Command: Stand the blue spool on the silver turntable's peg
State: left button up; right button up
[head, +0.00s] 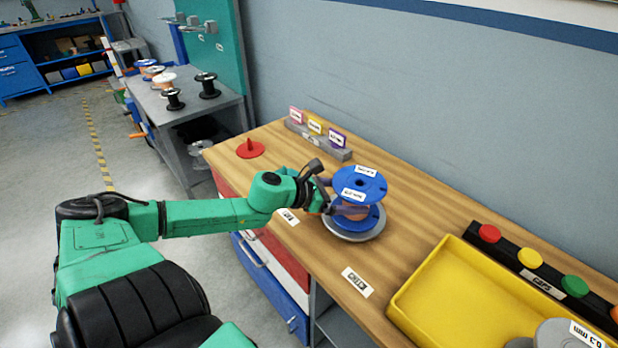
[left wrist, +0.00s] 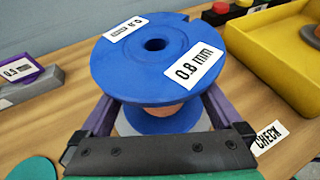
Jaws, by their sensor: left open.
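The blue spool (head: 359,186) stands upright over the silver turntable (head: 372,234) on the wooden bench, with copper-coloured wire on its core. In the left wrist view the spool (left wrist: 150,65) fills the middle, with white 0.8 mm labels on its top flange. Its centre hole looks dark, and the turntable's peg is hidden, so I cannot tell how it sits on it. My left gripper (head: 338,207) reaches in from the left at core height, below the top flange. Its purple fingers are open, one on each side of the core. My right gripper is not in view.
A yellow tray (head: 405,302) and a black strip with coloured caps (head: 530,258) are at the right. A red peg base (head: 249,150) and a grey block with coloured cards (head: 335,150) are behind. A CHECK label (head: 357,282) lies in front. Other spools stand on a grey bench farther back.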

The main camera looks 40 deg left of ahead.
pick_arm(q)
jog(key=p+v, duration=0.4)
jog(key=v, duration=0.1)
jog(key=shift+s+a+r, duration=0.1)
jog(key=shift+r, duration=0.15)
jog(key=p+v, duration=0.1)
jog(key=v, duration=0.6)
jog(key=shift+f+p, duration=0.25)
jog(key=shift+p, duration=0.05)
